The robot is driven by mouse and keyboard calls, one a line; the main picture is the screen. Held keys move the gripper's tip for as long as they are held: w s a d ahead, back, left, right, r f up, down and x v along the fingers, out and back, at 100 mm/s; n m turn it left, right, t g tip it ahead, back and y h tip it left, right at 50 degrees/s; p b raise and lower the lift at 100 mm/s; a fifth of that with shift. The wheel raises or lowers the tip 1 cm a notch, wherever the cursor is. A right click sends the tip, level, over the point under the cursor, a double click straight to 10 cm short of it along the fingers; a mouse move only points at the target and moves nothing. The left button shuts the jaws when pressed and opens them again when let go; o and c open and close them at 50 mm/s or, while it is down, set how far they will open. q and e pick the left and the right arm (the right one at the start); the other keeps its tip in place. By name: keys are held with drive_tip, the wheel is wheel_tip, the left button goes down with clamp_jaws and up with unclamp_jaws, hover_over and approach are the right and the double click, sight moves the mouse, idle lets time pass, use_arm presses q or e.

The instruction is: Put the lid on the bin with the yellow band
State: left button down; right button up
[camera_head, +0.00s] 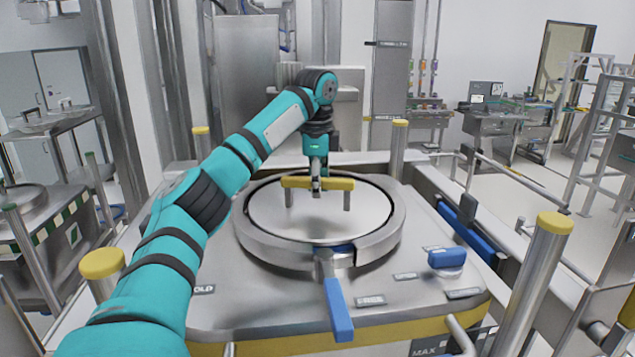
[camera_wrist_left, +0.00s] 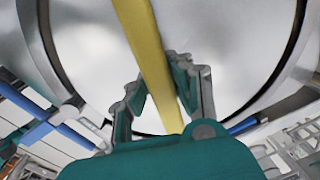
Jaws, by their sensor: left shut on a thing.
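The lid (camera_head: 285,222) is a round silver disc with a yellow bar handle (camera_head: 338,184) on two short posts. It lies within the round metal ring (camera_head: 388,240) on top of the bin with the yellow band (camera_head: 300,345). I cannot tell whether it rests fully or sits slightly above. My left gripper (camera_head: 317,187) comes down from above and is shut on the handle near its middle. In the left wrist view, the fingers (camera_wrist_left: 163,85) straddle the yellow handle (camera_wrist_left: 145,40), with the lid (camera_wrist_left: 90,45) behind. My right gripper is out of view.
A blue lever (camera_head: 338,310) sticks out at the ring's front, and a blue knob (camera_head: 446,258) is on the right. Yellow-capped posts (camera_head: 555,224) stand at the corners. A railing (camera_head: 515,175) runs along the right, with open floor beyond.

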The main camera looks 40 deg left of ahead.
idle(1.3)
use_arm(q)
drive_tip(key=c, duration=1.1)
unclamp_jaws()
drive_tip(key=shift+s+d, duration=0.1)
drive_tip(key=shift+s, duration=0.1)
drive_tip(key=shift+f, duration=0.25)
drive_tip(key=r, duration=0.8)
drive_tip(key=s+r, duration=0.1)
drive_tip(key=r, duration=0.3)
drive_tip(key=shift+d+r, duration=0.2)
drive_tip(key=shift+d, duration=0.1)
drive_tip(key=shift+w, duration=0.1)
